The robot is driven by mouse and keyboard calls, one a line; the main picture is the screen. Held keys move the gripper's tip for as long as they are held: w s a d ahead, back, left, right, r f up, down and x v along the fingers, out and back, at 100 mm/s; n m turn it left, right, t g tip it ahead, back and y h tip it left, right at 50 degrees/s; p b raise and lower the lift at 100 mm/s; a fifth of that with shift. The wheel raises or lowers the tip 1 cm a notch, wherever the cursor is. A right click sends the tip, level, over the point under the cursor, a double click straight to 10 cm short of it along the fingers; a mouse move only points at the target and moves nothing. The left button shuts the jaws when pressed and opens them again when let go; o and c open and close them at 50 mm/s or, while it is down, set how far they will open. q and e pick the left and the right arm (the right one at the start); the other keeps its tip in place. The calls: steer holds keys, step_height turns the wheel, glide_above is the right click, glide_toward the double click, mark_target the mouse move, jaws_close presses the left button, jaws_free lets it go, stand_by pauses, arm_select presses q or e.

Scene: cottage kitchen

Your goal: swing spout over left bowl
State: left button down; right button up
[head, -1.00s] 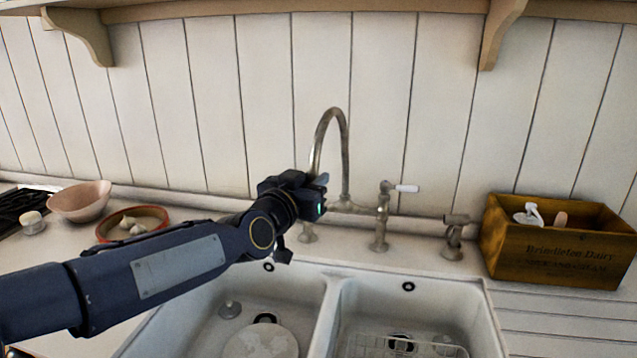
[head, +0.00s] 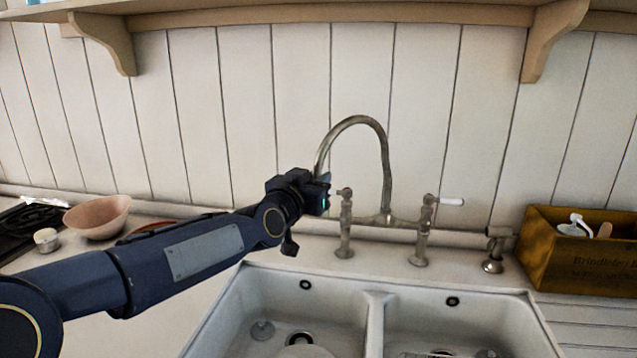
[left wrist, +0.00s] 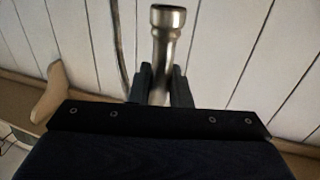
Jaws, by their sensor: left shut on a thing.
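The metal spout (head: 357,119) is a tall gooseneck rising from the bridge tap behind the sink. Its free end hangs to the left. My left gripper (head: 322,186) is shut on the spout near that end, which also shows between the two fingers in the left wrist view (left wrist: 165,45). The left bowl (head: 262,300) of the white sink lies below and in front of the gripper, with a pale round thing and a drain in it. The right bowl (head: 455,318) is beside it, past a divider. My right gripper is not in view.
Two tap pillars (head: 421,235) stand behind the sink, the right one with a white lever. A short fitting (head: 493,252) and a wooden crate (head: 575,262) stand on the right. A pinkish bowl (head: 97,217) and a small jar (head: 46,240) sit on the left counter.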

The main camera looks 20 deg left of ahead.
arm_select(q)
steer(key=shift+a, duration=0.1)
stand_by(0.3)
steer(key=c, duration=1.4)
jaws_free()
steer(key=s, duration=0.7)
steer(key=shift+s+a, duration=0.3)
steer(key=shift+s, duration=0.05)
steer(key=s+d+f+n+g+h+p, duration=0.1)
steer(key=s+f+g, duration=0.5)
steer(key=s+f, duration=0.5)
steer(key=s+d+f+n+g+h+p, duration=0.1)
steer(key=s+d+f+g, duration=0.1)
steer(key=s+f+g, duration=0.4)
steer(key=s+f, duration=0.5)
steer(key=s, duration=0.7)
steer(key=shift+s+d+n+p, duration=0.15)
steer(key=shift+d+n+p, duration=0.05)
steer(key=shift+n+p, duration=0.2)
